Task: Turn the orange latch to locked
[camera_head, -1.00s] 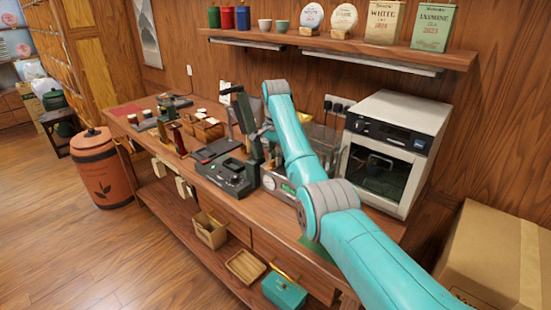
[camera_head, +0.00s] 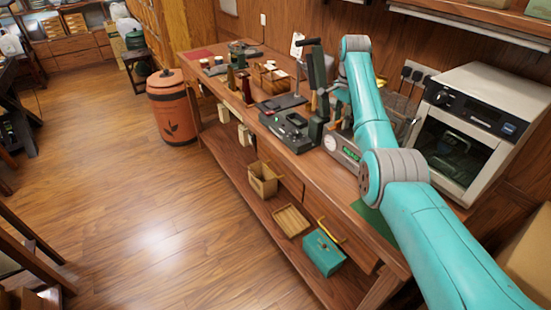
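A black machine (camera_head: 290,132) with a raised dark lid or plate (camera_head: 317,78) stands on the workbench, left of my arm. A small orange part (camera_head: 314,100) shows at the edge of the raised plate; it may be the orange latch, but it is too small to tell its position. My teal arm reaches in from the lower right and bends down behind the machine area. My gripper (camera_head: 338,112) is small and mostly hidden near the raised plate. I cannot tell whether it is open or touching anything.
A white oven-like appliance (camera_head: 480,125) stands right of my arm. A scale-like device (camera_head: 343,148) sits beside the machine. The lower shelf holds a wooden box (camera_head: 263,180), a tray (camera_head: 291,221) and a teal box (camera_head: 322,254). An orange canister (camera_head: 172,108) stands on the floor, which is open at left.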

